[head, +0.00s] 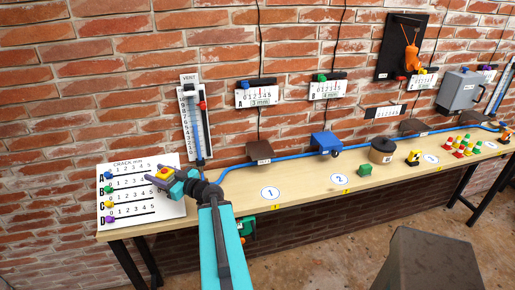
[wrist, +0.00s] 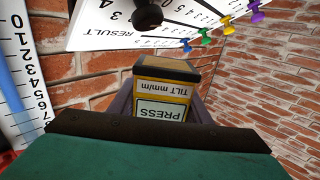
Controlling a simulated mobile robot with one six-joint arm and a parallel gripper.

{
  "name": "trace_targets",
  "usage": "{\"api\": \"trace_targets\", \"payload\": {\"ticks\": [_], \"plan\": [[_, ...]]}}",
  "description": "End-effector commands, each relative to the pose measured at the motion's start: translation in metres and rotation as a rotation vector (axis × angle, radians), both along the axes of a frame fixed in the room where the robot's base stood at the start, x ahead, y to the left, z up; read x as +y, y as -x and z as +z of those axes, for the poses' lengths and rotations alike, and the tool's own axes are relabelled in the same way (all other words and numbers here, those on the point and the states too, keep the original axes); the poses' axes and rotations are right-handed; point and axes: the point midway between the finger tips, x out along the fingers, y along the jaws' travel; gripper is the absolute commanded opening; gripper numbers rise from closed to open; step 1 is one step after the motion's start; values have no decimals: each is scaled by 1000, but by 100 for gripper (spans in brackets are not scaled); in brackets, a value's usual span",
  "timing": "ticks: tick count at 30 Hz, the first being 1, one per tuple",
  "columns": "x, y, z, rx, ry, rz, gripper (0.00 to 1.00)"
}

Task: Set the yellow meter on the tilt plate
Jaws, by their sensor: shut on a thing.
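The yellow meter (head: 163,172) with a red top spot is between the fingers of my gripper (head: 160,178), in front of the white board at the left end of the bench. In the wrist view the meter (wrist: 162,92) shows a dark end and labels reading "PRESS" and "TILT mm/m". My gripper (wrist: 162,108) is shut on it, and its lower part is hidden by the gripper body. I cannot tell which thing in view is the tilt plate.
The white "CRACK mm" board (head: 165,205) with coloured pins stands close behind my gripper. The wooden bench (head: 300,196) runs right, with numbered white discs (head: 270,193), a blue block (head: 326,141) and a brown round pot (head: 383,151). A vent gauge (head: 194,120) hangs on the brick wall.

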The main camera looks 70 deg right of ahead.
Motion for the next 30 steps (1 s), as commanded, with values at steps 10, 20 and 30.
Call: {"api": "trace_targets", "payload": {"ticks": [10,20,30], "plan": [[-112,92,19,-3,0,-295,12],[-196,199,30,-3,-1,-568,12],[-249,305,36,-3,0,-802,12]]}}
